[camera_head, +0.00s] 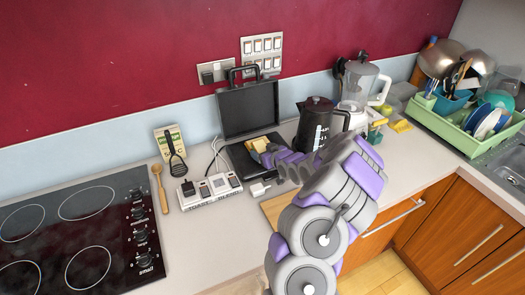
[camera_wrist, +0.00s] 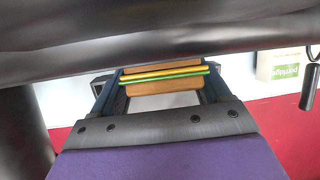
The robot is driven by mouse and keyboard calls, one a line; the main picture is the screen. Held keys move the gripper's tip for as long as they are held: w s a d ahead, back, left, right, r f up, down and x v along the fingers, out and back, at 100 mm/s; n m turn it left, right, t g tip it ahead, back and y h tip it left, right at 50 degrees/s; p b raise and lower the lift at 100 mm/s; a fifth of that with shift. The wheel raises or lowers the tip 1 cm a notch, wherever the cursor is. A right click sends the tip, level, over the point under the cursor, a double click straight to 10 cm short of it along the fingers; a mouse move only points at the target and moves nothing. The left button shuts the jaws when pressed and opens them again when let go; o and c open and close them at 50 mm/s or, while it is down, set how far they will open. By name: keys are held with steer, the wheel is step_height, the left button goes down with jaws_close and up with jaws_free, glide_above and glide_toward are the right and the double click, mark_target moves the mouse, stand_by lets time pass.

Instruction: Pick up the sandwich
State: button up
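The sandwich (camera_wrist: 162,84), with brown bread and yellow and green layers, lies across the gap between the fingers of my gripper (camera_wrist: 163,90) in the wrist view. The fingers are well apart and its ends reach both of them. I cannot tell whether they press on it. In the head view the sandwich (camera_head: 260,144) is a small yellowish patch at the open black sandwich maker (camera_head: 240,160), just left of my gripper (camera_head: 268,154), which partly hides it.
A black kettle (camera_head: 314,122) and a blender (camera_head: 357,88) stand right of the sandwich maker. The hob (camera_head: 82,235) is far left; a green dish rack (camera_head: 455,131) is right.

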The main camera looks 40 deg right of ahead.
mark_target(259, 142)
steer(key=shift+a, duration=0.1)
steer(key=c, duration=0.9)
steer(key=shift+r, duration=0.15)
steer(key=shift+r, duration=0.6)
step_height(259, 142, up, 2)
steer(key=shift+r+p, duration=0.2)
steer(key=shift+p, duration=0.4)
steer(key=shift+s+a+r+p, duration=0.2)
steer(key=shift+s+a+p, duration=0.75)
steer(key=shift+s, duration=1.5)
steer(key=shift+s+a+r+p, duration=0.25)
steer(key=shift+s+a+p, duration=0.25)
steer(key=shift+s+a, duration=1.35)
steer(key=shift+s+a+r+p, duration=0.2)
steer(key=shift+s+a+p, duration=0.45)
steer(key=shift+s, duration=2.35)
steer(key=shift+w, duration=0.1)
